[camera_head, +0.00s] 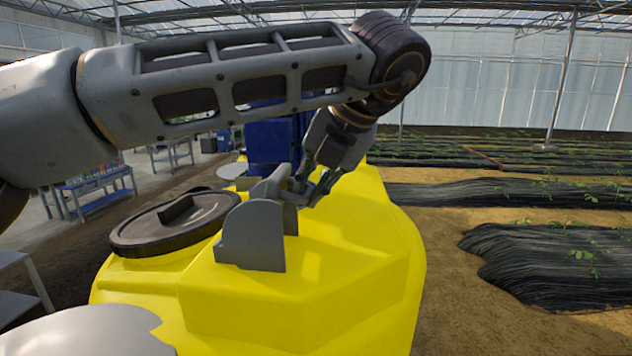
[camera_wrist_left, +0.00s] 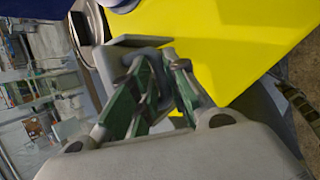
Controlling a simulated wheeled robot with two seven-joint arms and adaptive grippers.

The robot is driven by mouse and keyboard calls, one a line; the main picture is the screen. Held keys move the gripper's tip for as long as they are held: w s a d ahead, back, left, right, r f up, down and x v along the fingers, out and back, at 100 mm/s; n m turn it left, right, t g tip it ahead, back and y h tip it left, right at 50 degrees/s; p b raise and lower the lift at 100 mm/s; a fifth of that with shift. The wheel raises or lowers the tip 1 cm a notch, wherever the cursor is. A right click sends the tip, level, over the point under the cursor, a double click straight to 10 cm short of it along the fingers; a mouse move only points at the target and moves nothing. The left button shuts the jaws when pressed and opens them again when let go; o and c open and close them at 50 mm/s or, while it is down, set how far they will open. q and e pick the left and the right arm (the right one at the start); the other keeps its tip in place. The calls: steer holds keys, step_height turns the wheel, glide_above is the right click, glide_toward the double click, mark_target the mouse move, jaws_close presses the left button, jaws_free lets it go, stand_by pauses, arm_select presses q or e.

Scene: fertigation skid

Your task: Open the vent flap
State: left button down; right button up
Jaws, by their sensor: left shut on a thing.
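The grey vent fitting (camera_head: 252,238) stands on top of the yellow tank (camera_head: 330,255), to the right of the round black lid. Its grey flap (camera_head: 268,188) shows at the back of the fitting, partly hidden by the fitting's side plate. My left gripper (camera_head: 308,190) reaches down from behind to the flap's right end. In the left wrist view my green-padded fingers (camera_wrist_left: 160,65) are shut on a grey part of the flap (camera_wrist_left: 108,62). The exact contact and the flap's angle are hard to tell. My right gripper is not in view.
A black round lid (camera_head: 175,222) with a raised bar lies on the tank to the left. A blue unit (camera_head: 272,140) stands behind the tank. Benches (camera_head: 95,187) are at the far left. Planted beds with black covers (camera_head: 550,262) lie to the right.

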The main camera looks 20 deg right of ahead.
arm_select(q)
steer(key=shift+s+a+f, duration=0.1)
steer(key=shift+a+f, duration=0.1)
steer(key=shift+f, duration=0.1)
steer(key=c, duration=1.5)
jaws_free()
steer(key=shift+a, duration=0.15)
steer(key=shift+o, duration=0.2)
steer(key=shift+s+r, duration=0.1)
steer(key=shift+r, duration=0.7)
steer(key=v, duration=1.1)
steer(key=shift+d, duration=0.25)
